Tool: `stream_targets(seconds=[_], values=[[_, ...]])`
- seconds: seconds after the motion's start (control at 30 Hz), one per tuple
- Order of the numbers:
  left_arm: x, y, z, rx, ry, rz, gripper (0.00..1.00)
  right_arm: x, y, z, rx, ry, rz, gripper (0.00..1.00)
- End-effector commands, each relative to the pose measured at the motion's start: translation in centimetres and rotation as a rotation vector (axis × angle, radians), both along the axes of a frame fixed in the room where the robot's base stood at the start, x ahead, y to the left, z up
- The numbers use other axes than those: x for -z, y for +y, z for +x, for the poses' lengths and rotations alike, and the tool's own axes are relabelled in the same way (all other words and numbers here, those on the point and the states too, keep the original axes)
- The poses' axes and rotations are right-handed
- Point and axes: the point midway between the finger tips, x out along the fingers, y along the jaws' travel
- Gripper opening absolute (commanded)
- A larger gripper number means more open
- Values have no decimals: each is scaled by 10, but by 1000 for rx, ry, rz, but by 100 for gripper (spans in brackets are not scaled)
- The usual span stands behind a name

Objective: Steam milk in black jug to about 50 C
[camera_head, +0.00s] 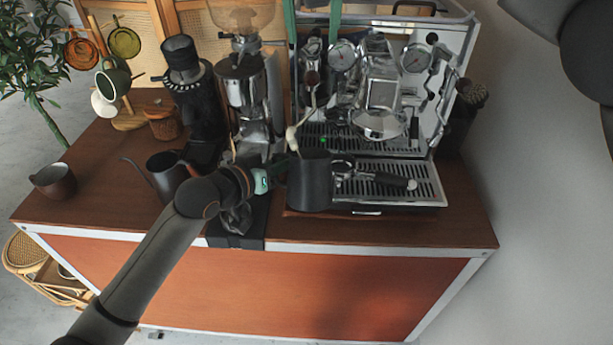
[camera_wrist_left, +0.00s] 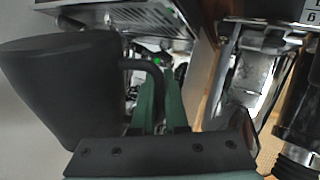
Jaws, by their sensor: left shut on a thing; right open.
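The black jug (camera_head: 310,184) stands upright at the left front of the espresso machine. My left gripper (camera_head: 279,173) is shut on its handle; the wrist view shows the handle (camera_wrist_left: 155,72) between the green fingers (camera_wrist_left: 160,108). The steam wand (camera_head: 292,137) slants down, its lower end at the jug's mouth; how deep it reaches and the milk are hidden. My right gripper (camera_head: 313,48) comes in from the top edge with its two green fingers apart, one on each side of a dark knob (camera_head: 312,78) on the machine's left; I cannot tell if they touch it.
The espresso machine (camera_head: 437,95) has a drip tray (camera_head: 425,193) with a portafilter (camera_head: 390,180) lying on it. Grinders (camera_head: 243,85) and a gooseneck kettle (camera_head: 168,173) stand to the left. A dark cup (camera_head: 54,181) is near the cart's left edge.

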Motion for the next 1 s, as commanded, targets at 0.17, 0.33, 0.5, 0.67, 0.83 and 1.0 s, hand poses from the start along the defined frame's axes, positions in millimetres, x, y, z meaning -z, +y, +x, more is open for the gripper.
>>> stream_targets(seconds=[0.17, 0.33, 0.5, 0.67, 0.83, 1.0], values=[[6, 0, -7, 0, 0, -2, 0, 0, 0, 0, 0, 0, 0, 60], [11, 0, -13, 0, -2, -1, 0, -1, 0, 0, 0, 0, 0, 60], [17, -1, -19, 0, 0, -2, 0, 0, 0, 0, 0, 0, 0, 60], [23, -1, -25, 0, -2, -1, 0, 0, 0, 0, 0, 0, 0, 60], [29, -1, -31, 0, 0, -2, 0, 0, 0, 0, 0, 0, 0, 60], [35, -1, -38, 1, -1, -1, 0, 0, 0, 0, 0, 0, 0, 60]])
